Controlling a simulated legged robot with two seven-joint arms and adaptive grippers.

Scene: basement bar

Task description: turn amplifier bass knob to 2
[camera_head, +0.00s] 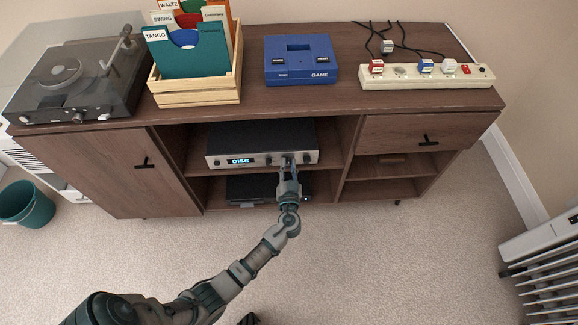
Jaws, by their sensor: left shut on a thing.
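The amplifier (262,134) is a black box with a silver front and a lit display reading "DISC". It sits on the upper shelf of the cabinet's open middle bay. My left gripper (287,163) is at the right half of its front, shut on a knob there. The gripper hides most of that knob, and its setting and label cannot be read. Another knob (268,161) shows just left of the gripper, and one more (307,157) to its right.
The wooden cabinet (240,116) carries a turntable (75,80), a crate of records (197,91), a blue game console (300,60) and a power strip (420,76). A dark device (252,187) lies on the shelf below the amplifier. Carpet in front is clear.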

